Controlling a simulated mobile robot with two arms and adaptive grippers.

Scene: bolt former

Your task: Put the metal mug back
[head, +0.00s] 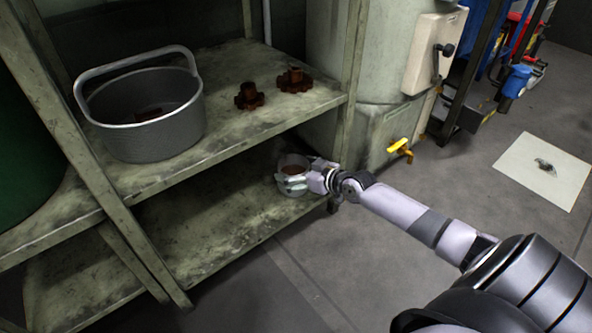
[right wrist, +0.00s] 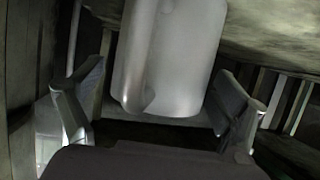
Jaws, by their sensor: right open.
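The metal mug (head: 294,161) is a small grey cup at the right end of the lower shelf (head: 215,222), with a reddish-brown inside. My right gripper (head: 303,177) is at the mug's near right side. In the right wrist view, the mug's smooth wall and what looks like its handle (right wrist: 178,60) fill the upper middle. The open fingers of the right gripper (right wrist: 161,82) are on either side of it, with gaps visible. Whether the mug's base touches the shelf is partly hidden by the gripper. My left gripper is out of view.
The upper shelf (head: 225,135) holds a grey bucket (head: 155,125) with a handle and two rusty valve-like parts (head: 249,96), (head: 294,80). A shelf post (head: 352,50) rises close to the right gripper. A yellow tap (head: 399,147) sticks out from the machine at right. The lower shelf's left part is clear.

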